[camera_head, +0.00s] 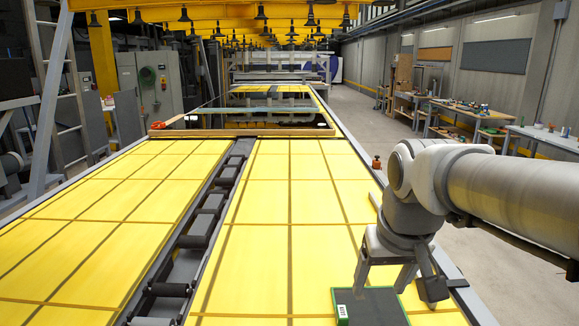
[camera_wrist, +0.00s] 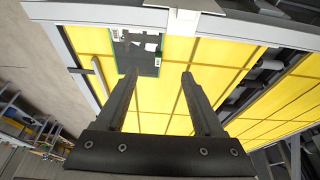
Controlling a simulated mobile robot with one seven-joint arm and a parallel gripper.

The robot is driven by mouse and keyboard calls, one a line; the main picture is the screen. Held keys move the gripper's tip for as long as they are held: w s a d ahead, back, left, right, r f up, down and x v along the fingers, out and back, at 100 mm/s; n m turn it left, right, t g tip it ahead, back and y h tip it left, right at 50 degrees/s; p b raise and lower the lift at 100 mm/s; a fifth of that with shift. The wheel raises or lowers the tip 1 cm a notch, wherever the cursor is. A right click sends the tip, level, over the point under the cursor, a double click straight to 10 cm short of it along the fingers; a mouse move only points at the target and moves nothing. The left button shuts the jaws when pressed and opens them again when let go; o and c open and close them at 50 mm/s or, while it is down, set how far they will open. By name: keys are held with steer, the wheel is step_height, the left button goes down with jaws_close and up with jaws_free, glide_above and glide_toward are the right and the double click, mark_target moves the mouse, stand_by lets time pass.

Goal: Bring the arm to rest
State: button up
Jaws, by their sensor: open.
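My gripper (camera_wrist: 159,75) is open in the wrist view, with its two dark fingers apart and nothing between them. In the head view my gripper and wrist hang at the lower right, above the yellow panelled table (camera_head: 270,215). A dark flat piece with a green edge and a white label (camera_head: 372,308) lies on the yellow surface below my gripper. It also shows at the top of the wrist view (camera_wrist: 137,52), beyond the left fingertip. My arm reaches in from the right edge.
A roller track (camera_head: 205,218) runs down the middle of the table. A wooden bar (camera_head: 240,132) crosses its far part. Yellow suction lifter beams (camera_head: 220,14) hang overhead. Workbenches (camera_head: 545,137) with small items stand at the right. The floor between them and the table is clear.

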steer(key=s+f+t, duration=0.1)
steer(key=s+f, duration=0.1)
steer(key=s, duration=0.8)
steer(key=shift+f+t, duration=0.25)
steer(key=shift+t, duration=0.15)
